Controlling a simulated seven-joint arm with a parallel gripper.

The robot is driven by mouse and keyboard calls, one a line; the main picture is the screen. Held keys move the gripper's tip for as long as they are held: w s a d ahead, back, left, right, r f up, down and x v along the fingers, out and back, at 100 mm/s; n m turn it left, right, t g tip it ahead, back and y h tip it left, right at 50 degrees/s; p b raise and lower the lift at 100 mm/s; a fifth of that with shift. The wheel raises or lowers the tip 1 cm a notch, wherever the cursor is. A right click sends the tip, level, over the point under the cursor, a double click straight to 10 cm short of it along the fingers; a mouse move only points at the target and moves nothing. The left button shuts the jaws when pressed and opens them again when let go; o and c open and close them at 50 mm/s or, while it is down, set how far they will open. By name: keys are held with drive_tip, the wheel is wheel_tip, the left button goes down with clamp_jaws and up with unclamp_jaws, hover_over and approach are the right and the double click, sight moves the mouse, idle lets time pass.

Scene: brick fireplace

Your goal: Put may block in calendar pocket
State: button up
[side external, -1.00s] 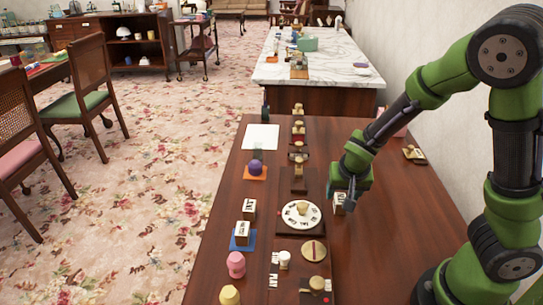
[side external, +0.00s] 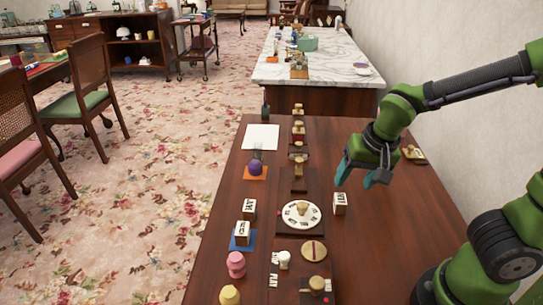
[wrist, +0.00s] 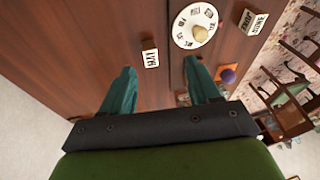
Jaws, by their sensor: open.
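A small white-faced wooden block (side external: 340,203) with black lettering stands on the brown table, right of the round dial. In the wrist view its face appears to read MAY (wrist: 150,56). My gripper (side external: 357,181) is open and empty, raised above the table beyond the block in the side view. In the wrist view its teal fingers (wrist: 158,68) are spread, with the block ahead of them. Two other lettered blocks stand left of the dial, one upright (side external: 249,208) and one at a blue mat (side external: 238,246). I cannot make out which part is the calendar pocket.
The white dial (side external: 313,222) with a wooden knob sits on a dark base near the block. A purple ball (side external: 256,167), pink figure (side external: 236,264) and yellow piece (side external: 229,295) stand at the left. The table's right side is mostly clear.

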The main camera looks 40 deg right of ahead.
drive_tip(key=s+a+r+n+t+y, duration=0.2)
drive_tip(key=s+a+r+n+t, duration=0.1)
drive_tip(key=r, duration=0.6)
drive_tip(key=shift+s+a+t, duration=0.3)
drive_tip(key=shift+s+a, duration=0.1)
drive_tip(key=shift+s, duration=0.5)
drive_tip(key=shift+s+a+r+n, duration=0.25)
drive_tip(key=shift+r+n, duration=0.1)
drive_tip(key=shift+n, duration=0.15)
drive_tip(key=shift+w, duration=0.1)
drive_tip(key=m+g+h, duration=0.2)
drive_tip(key=m+g, duration=0.3)
drive_tip(key=g, duration=0.2)
hover_over(341, 199)
drive_tip(key=f, duration=1.6)
drive_tip(key=shift+w+d+f, duration=0.2)
drive_tip(key=shift+w+f, duration=0.15)
drive_tip(key=shift+s+a+f, duration=0.1)
drive_tip(key=shift+s+f, duration=0.05)
drive_tip(key=shift+f, duration=1.25)
drive_tip(key=shift+s+a+f, duration=0.1)
drive_tip(key=shift+s+f, duration=0.05)
drive_tip(key=shift+f, duration=1.2)
